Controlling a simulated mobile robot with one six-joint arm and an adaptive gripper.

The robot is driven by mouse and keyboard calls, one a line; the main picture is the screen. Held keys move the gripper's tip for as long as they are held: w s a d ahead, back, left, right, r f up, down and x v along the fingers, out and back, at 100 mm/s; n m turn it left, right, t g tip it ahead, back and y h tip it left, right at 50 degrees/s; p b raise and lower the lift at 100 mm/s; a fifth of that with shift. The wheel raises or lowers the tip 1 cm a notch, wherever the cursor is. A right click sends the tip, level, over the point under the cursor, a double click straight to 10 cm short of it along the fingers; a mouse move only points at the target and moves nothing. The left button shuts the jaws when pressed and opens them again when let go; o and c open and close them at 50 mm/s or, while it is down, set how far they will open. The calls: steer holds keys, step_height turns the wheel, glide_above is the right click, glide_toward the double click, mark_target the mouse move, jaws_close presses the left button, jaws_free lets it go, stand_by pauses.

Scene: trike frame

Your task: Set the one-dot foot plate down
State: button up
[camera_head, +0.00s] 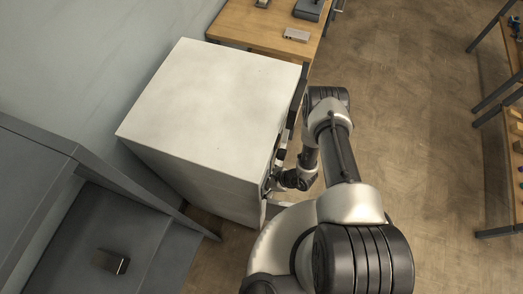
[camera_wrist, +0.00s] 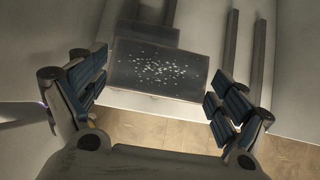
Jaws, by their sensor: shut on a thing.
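My gripper (camera_wrist: 158,70) has its two blue-padded fingers wide apart, one at each side of a dark flat plate with white specks (camera_wrist: 158,72). I take this to be the foot plate, held between the pads. I cannot make out a single dot mark on it. A second dark flat shape shows just behind it. In the head view my gripper (camera_head: 272,182) is at the right side of the white cabinet, partly hidden by it, and the plate cannot be seen there.
The white cabinet (camera_head: 215,85) stands beside my arm. A wooden table (camera_head: 262,28) with small items is behind it. A grey bench (camera_head: 150,235) with a small dark block (camera_head: 111,262) is at lower left. Wooden shelving (camera_head: 510,125) stands far right, with open floor between.

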steer(key=w+d+b, duration=0.3)
steer(key=w+b, duration=0.3)
steer(key=w, duration=1.1)
steer(key=f+b, duration=0.1)
steer(key=f, duration=0.2)
steer(key=f+b, duration=0.2)
steer(key=f, duration=0.2)
steer(key=shift+d, duration=0.2)
steer(key=shift+w+f+b, duration=0.1)
steer(key=shift+w+b, duration=0.15)
steer(key=shift+b, duration=0.1)
steer(key=o, duration=1.1)
